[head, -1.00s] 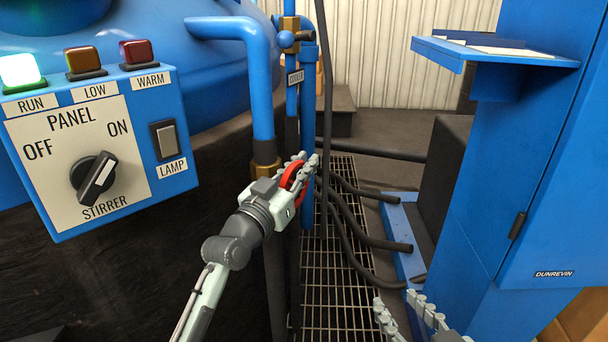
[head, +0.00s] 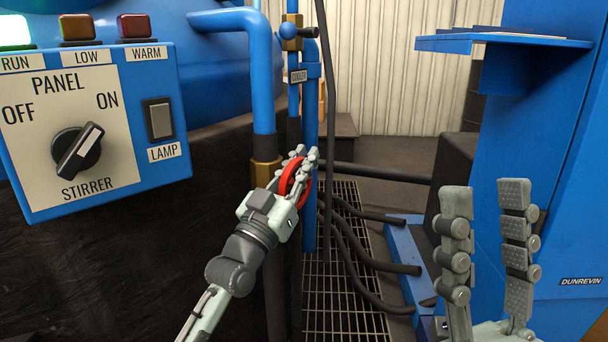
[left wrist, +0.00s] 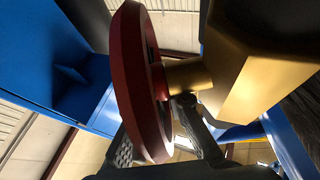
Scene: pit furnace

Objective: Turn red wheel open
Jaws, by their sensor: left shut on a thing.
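The red wheel (head: 290,178) sits on the brass valve body (head: 265,172) of the blue pipe, in the middle of the head view. My left gripper (head: 303,166) is shut on the wheel, with its fingers along the rim. In the left wrist view the wheel (left wrist: 136,80) stands edge-on, joined by a short stem to the brass body (left wrist: 245,70). A dark finger (left wrist: 122,150) shows by the lower rim. My right gripper (head: 485,235) is open and empty at the lower right of the head view, fingers pointing up.
A blue control panel (head: 108,185) with a knob, lamps and a switch is at the left. Black hoses (head: 370,258) run over a floor grating (head: 340,300). A blue cabinet (head: 540,120) with a shelf stands at the right. A blue pipe marked COOLER (head: 311,110) rises behind the wheel.

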